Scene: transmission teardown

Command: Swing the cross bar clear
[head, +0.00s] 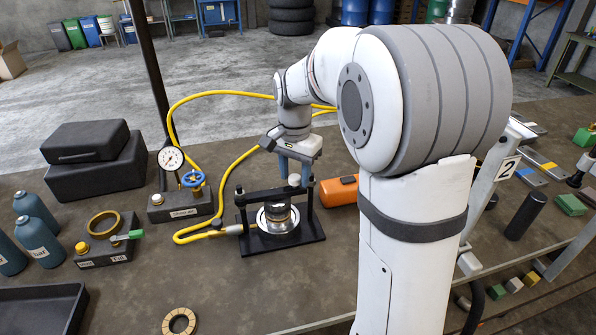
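The cross bar (262,196) is a dark bar across the top of a black press fixture, held at post height above the base plate (258,246). A pale round knob (294,180) shows near the bar's right end. Under the bar stands a silver, ringed cylinder (278,217) on the plate. My gripper (294,177) points down at the right end of the bar, with its blue-grey fingers around or just behind the knob. The fingertips are small and partly covered, so I cannot tell whether they grip it.
A yellow hose (222,190) loops left of the fixture to its fitting. A gauge (171,158) with a blue valve wheel (193,179) stands left. An orange case (339,190) lies close right. The bench in front of the fixture is mostly clear, apart from a tan ring (167,320).

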